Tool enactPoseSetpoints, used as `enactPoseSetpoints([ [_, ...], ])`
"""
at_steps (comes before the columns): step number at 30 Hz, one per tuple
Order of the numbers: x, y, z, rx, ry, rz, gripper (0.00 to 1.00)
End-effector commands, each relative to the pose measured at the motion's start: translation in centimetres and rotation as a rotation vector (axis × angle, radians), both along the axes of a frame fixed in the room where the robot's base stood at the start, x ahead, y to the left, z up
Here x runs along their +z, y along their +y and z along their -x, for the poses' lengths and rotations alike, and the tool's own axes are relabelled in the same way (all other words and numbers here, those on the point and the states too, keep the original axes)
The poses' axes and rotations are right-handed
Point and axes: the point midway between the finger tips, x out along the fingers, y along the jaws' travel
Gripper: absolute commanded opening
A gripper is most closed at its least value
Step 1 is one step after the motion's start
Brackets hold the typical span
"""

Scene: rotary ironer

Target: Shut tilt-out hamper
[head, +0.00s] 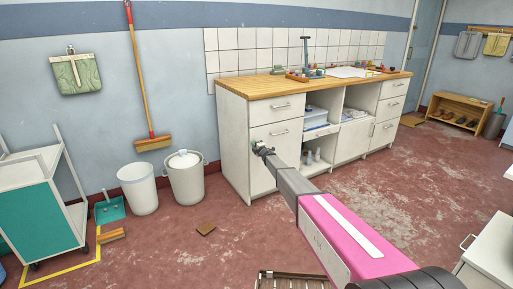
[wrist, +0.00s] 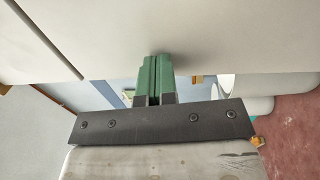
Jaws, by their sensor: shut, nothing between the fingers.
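The hamper front appears to be the tall white panel (head: 286,148) at the left end of the cabinet, below the top-left drawer, with a bar handle (head: 279,133) near its top. Its front looks close to flush; I cannot tell whether a small gap is left. My gripper (head: 258,147) is at the panel's upper left part, below and left of the handle. In the wrist view, the green fingers (wrist: 155,78) are pressed together and empty. Their tips meet or nearly meet a white surface (wrist: 190,40); contact is unclear. My arm hides the panel's lower right part.
The cabinet's wooden top (head: 255,86) carries small items. A white bin (head: 138,189) and a lidded bucket (head: 186,180) stand left of the cabinet. A broom (head: 139,70) leans on the wall.

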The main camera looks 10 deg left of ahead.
Motion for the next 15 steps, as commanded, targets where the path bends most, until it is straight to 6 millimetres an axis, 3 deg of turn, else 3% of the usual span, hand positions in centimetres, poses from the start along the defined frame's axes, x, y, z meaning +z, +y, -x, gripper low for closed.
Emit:
enactPoseSetpoints([
  [1, 0.2, 0.6, -1.0, 0.001, -0.002, -0.001, 0.00],
  [15, 0.4, 1.4, -2.1, 0.002, -0.004, -0.004, 0.00],
])
